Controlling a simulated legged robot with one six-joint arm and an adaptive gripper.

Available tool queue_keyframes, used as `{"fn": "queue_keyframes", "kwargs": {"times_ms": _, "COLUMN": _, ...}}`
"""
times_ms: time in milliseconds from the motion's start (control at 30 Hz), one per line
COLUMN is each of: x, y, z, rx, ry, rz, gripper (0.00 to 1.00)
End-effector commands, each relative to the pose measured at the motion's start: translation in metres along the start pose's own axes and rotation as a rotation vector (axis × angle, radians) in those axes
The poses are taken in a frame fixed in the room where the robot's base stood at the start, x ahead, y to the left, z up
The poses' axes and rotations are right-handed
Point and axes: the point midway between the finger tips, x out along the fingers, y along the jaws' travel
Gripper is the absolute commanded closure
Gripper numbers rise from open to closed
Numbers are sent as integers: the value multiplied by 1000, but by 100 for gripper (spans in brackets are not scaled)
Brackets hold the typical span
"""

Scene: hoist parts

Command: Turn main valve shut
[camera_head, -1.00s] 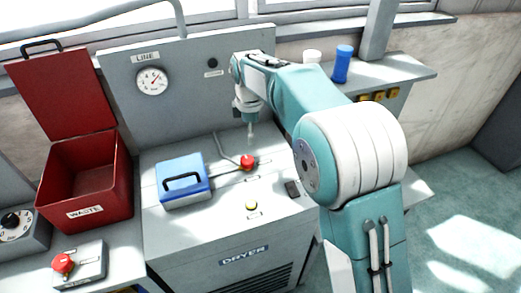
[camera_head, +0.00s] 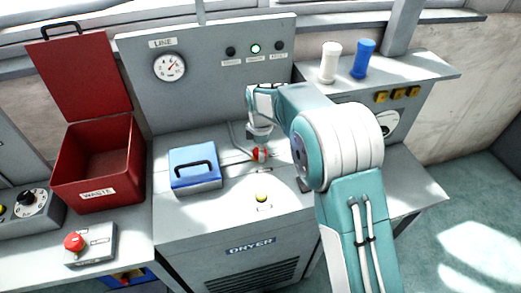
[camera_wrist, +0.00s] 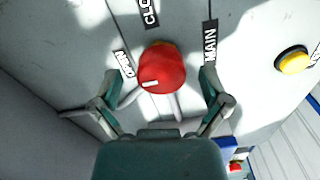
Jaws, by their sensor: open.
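The main valve is a round red knob (camera_wrist: 162,68) with a short white mark on its top, on the dryer's grey top. In the wrist view the label MAIN (camera_wrist: 210,42) is to its right; OPEN and part of another label sit at its left and top. My gripper (camera_wrist: 160,92) is open, one finger on each side of the knob's near part, with gaps visible on both sides. In the head view the red knob (camera_head: 260,154) is partly hidden under my gripper (camera_head: 260,148).
A blue box (camera_head: 195,176) with a black handle stands left of the knob. A yellow button (camera_head: 262,198) is in front. The red WASTE bin (camera_head: 98,178) stands open at left. White and blue cylinders stand on the right shelf. The panel with a gauge (camera_head: 170,67) rises behind.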

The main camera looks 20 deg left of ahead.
Motion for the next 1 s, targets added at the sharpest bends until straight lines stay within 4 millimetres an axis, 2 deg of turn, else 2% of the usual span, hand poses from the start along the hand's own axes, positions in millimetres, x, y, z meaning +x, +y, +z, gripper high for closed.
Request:
{"fn": "queue_keyframes", "kwargs": {"times_ms": 267, "x": 3, "y": 0, "z": 0, "rx": 0, "ry": 1, "rz": 1, "gripper": 4}}
{"fn": "queue_keyframes", "kwargs": {"times_ms": 300, "x": 3, "y": 0, "z": 0, "rx": 0, "ry": 1, "rz": 1, "gripper": 13}}
{"fn": "queue_keyframes", "kwargs": {"times_ms": 367, "x": 2, "y": 0, "z": 0, "rx": 0, "ry": 1, "rz": 1, "gripper": 40}}
{"fn": "queue_keyframes", "kwargs": {"times_ms": 400, "x": 2, "y": 0, "z": 1, "rx": 0, "ry": 1, "rz": 1, "gripper": 57}}
{"fn": "queue_keyframes", "kwargs": {"times_ms": 467, "x": 2, "y": 0, "z": 1, "rx": 0, "ry": 1, "rz": 1, "gripper": 84}}
{"fn": "queue_keyframes", "kwargs": {"times_ms": 500, "x": 2, "y": 0, "z": 1, "rx": 0, "ry": 1, "rz": 1, "gripper": 86}}
{"fn": "queue_keyframes", "kwargs": {"times_ms": 767, "x": 3, "y": 1, "z": 0, "rx": 9, "ry": 0, "rz": 1, "gripper": 86}}
{"fn": "queue_keyframes", "kwargs": {"times_ms": 1000, "x": 4, "y": 1, "z": 0, "rx": 87, "ry": 0, "rz": 1, "gripper": 86}}
